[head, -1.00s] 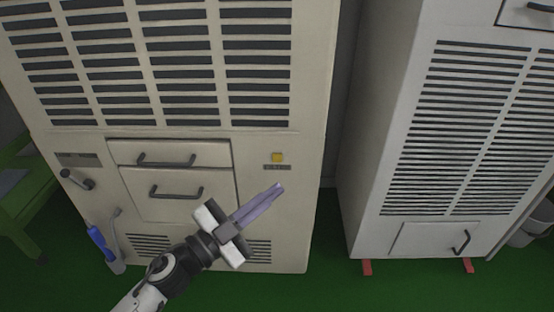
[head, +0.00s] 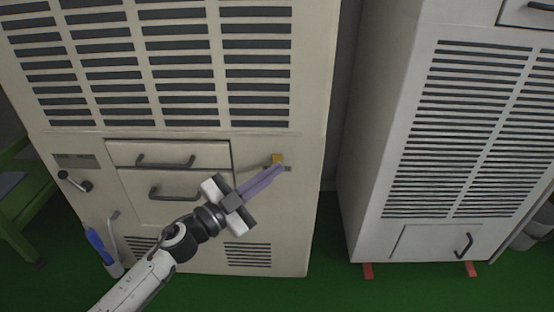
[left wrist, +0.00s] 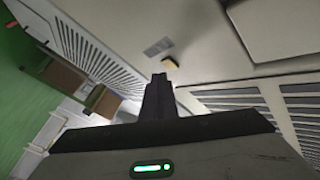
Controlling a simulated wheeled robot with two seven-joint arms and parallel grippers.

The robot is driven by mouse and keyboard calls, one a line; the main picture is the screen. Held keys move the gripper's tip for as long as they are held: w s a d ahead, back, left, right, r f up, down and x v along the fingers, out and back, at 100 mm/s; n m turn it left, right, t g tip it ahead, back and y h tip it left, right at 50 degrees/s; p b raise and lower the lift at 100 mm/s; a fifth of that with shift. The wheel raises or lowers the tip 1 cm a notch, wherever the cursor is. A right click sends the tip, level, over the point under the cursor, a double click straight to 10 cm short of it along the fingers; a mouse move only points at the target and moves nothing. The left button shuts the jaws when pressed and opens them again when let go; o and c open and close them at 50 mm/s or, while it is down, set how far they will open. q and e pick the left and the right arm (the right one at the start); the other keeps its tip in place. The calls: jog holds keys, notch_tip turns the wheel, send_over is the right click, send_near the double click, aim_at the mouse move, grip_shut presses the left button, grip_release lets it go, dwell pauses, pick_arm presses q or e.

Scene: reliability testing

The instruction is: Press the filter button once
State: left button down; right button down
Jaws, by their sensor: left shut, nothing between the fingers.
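The yellow filter button (head: 277,158) is a small square on the front of the beige cabinet (head: 310,190), right of its drawers, with a dark label just under it. My left gripper (head: 281,169) is shut and empty. Its fingertips are just below the button in the head view and overlap the label. In the left wrist view the button (left wrist: 170,64) shows just beyond the fingertips (left wrist: 159,76), slightly to their right. I cannot tell whether the fingertips touch the panel. My right gripper is not in view.
Two drawers with dark handles (head: 175,192) sit left of the button, and a lever handle (head: 75,181) is farther left. A second pale cabinet (head: 375,150) stands to the right across a narrow gap. The floor is green.

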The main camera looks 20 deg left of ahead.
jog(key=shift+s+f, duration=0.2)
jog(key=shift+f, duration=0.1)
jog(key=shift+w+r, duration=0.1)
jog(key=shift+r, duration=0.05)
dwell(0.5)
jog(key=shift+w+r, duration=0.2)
pick_arm(q)
jog(key=shift+w, duration=0.1)
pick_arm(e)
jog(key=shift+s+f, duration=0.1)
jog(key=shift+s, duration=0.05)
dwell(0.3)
pick_arm(q)
jog(key=shift+w+a, duration=0.1)
jog(key=shift+w, duration=0.2)
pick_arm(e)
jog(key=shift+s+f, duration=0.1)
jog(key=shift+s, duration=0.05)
